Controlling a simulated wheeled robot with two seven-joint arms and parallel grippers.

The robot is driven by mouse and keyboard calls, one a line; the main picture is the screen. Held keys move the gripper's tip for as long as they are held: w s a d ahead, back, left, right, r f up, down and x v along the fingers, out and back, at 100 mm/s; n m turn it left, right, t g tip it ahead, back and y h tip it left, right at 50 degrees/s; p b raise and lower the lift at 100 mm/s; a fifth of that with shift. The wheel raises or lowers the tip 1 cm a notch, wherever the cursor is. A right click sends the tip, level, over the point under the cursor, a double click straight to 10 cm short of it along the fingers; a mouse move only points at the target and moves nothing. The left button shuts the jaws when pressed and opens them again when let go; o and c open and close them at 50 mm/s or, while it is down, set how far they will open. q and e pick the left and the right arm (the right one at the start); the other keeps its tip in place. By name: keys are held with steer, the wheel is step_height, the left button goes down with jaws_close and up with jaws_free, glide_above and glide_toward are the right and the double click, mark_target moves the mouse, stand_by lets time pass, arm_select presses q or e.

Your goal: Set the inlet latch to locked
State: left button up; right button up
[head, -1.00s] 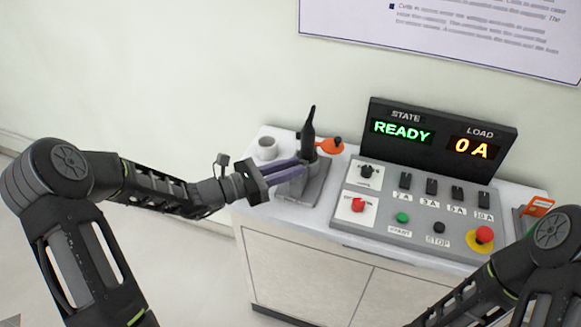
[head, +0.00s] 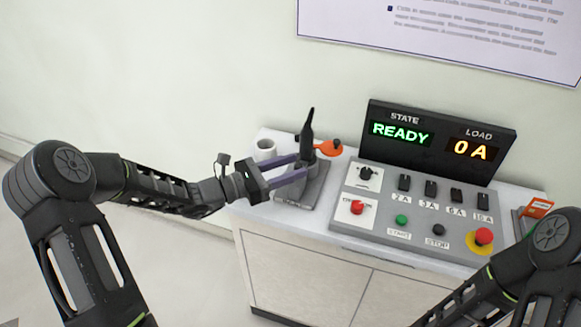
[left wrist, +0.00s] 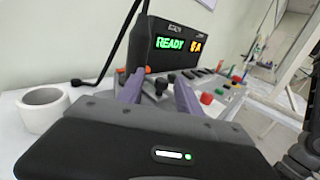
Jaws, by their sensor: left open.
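A grey fixture (head: 313,190) with a label on its front edge stands at the left of the cabinet top. A black upright part (head: 308,132) rises from it, and an orange lever-like piece (head: 330,147) sits just behind it to the right. I cannot read which part is the inlet latch or how it is set. My left gripper (head: 304,166) is open, its purple fingers reaching from the left to the base of the black part. Whether they touch it is unclear. The gripper also shows in the left wrist view (left wrist: 157,88). My right gripper is out of view.
A control panel (head: 385,225) with knobs, switches and buttons stands to the right of the fixture. A display (head: 440,140) behind it reads READY and 0 A. A white cup (head: 266,150) stands at the back left, close to my left gripper.

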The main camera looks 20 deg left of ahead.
arm_select(q)
steer(key=shift+a, duration=0.1)
steer(key=b+v, duration=0.1)
steer(key=v, duration=0.6)
steer(key=shift+s+a, duration=0.2)
steer(key=shift+s, duration=0.1)
stand_by(0.3)
